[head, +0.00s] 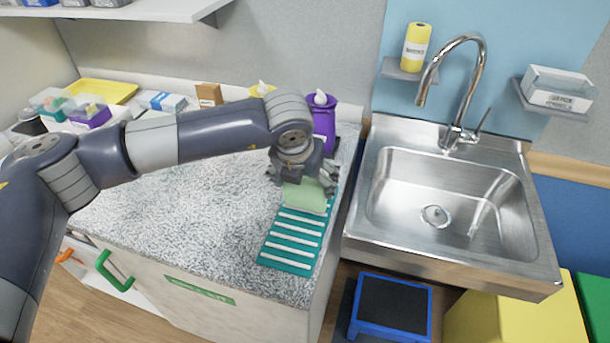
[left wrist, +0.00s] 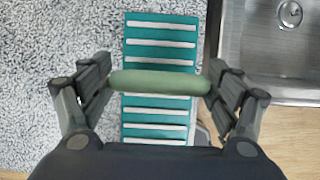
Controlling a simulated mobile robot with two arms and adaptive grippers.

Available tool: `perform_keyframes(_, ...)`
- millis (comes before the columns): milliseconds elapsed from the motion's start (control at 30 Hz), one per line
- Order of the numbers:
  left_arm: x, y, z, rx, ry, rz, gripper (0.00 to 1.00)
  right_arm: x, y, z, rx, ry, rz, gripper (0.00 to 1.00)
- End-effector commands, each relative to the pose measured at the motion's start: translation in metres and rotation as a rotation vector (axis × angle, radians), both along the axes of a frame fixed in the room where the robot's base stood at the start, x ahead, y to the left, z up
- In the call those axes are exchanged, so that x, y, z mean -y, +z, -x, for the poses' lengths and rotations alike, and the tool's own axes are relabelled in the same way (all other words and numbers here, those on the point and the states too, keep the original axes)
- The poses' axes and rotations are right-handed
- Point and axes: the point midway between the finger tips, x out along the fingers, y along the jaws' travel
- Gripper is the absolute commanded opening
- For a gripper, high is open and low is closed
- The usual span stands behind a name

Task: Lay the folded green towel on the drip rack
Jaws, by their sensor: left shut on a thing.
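The folded green towel (head: 305,197) is pale green and hangs from my left gripper (head: 302,184) over the far part of the drip rack. The left gripper is shut on it. In the left wrist view the towel (left wrist: 160,83) spans between the two fingers of the gripper (left wrist: 160,85). The drip rack (head: 290,243) is teal with several white slats and lies on the counter beside the sink. It also shows in the left wrist view (left wrist: 160,45), running beneath the towel. I cannot tell whether the towel touches the rack. My right gripper is not in view.
A steel sink (head: 440,205) with a tall faucet stands right of the speckled counter (head: 190,222). A purple bottle (head: 325,122) stands behind the gripper. Boxes and a yellow tray (head: 103,91) sit at the back left. The counter left of the rack is clear.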

Motion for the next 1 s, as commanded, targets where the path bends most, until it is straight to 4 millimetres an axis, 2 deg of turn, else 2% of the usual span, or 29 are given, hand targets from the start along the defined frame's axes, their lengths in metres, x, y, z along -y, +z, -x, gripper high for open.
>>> perform_keyframes(33, -0.0003, -0.0021, 0.0003, -0.002, 0.001, 0.0, 0.73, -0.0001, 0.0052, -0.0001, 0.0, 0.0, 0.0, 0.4)
perform_keyframes(400, 0.0, -0.009, -0.0002, 0.0, 0.001, 0.002, 0.73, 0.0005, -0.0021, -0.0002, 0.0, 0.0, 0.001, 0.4)
perform_keyframes(433, 0.0, -0.0076, -0.0001, 0.001, 0.002, 0.001, 0.87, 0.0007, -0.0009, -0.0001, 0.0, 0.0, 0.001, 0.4)
perform_keyframes(500, 0.0, -0.0071, -0.0001, 0.001, 0.002, 0.001, 1.0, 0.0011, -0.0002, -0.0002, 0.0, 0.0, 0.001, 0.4)
perform_keyframes(1000, 0.0001, -0.0034, -0.0001, 0.001, 0.001, 0.001, 1.0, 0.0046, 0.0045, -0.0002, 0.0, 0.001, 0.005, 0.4)
